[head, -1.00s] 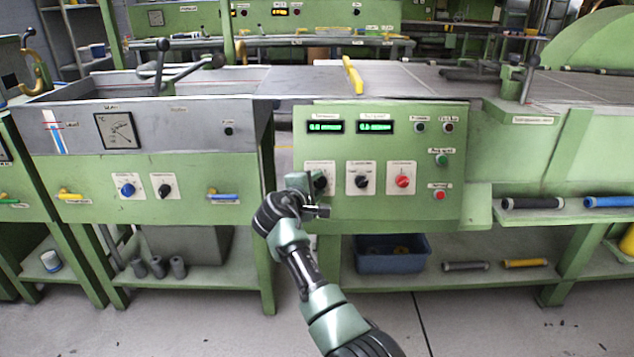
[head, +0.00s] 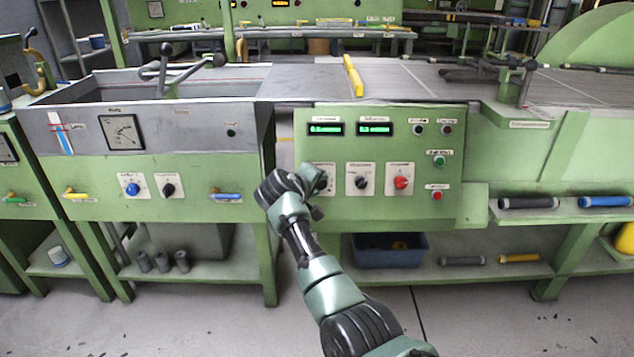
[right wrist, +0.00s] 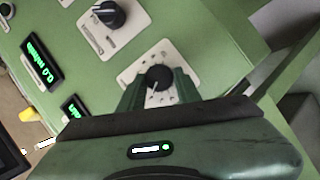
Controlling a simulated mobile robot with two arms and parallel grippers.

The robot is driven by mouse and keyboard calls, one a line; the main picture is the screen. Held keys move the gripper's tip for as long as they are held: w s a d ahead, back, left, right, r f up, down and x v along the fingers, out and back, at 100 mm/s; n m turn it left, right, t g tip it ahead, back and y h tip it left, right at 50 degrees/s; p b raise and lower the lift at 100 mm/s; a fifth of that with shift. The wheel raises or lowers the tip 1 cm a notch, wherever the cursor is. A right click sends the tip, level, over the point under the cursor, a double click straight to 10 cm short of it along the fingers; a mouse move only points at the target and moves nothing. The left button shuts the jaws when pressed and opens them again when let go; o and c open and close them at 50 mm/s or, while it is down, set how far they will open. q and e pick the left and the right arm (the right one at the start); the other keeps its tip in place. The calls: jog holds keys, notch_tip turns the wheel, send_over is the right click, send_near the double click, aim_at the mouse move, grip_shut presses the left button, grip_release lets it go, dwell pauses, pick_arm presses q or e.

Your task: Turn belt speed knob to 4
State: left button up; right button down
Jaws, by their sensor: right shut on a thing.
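A green control panel (head: 300,150) carries a row of three knobs on pale plates. The left black knob (head: 321,181) is partly hidden by my right gripper (head: 314,178). In the right wrist view the fingers (right wrist: 158,88) are shut around this black knob (right wrist: 158,77), one on each side, over a plate with dial marks. Its pointer setting and label are too small to read. A black knob (head: 362,183) and a red knob (head: 401,183) are to its right. Two green-lit displays (head: 326,129) sit above. My left gripper is not in view.
Several small buttons (head: 438,160) line the panel's right side. A blue bin (head: 385,262) is on the shelf below. A grey tank unit (head: 85,125) with blue and black knobs stands to the left. The floor in front is clear.

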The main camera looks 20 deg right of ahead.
jog(key=shift+f, duration=0.1)
dwell(0.3)
jog(key=c, duration=1)
grip_release()
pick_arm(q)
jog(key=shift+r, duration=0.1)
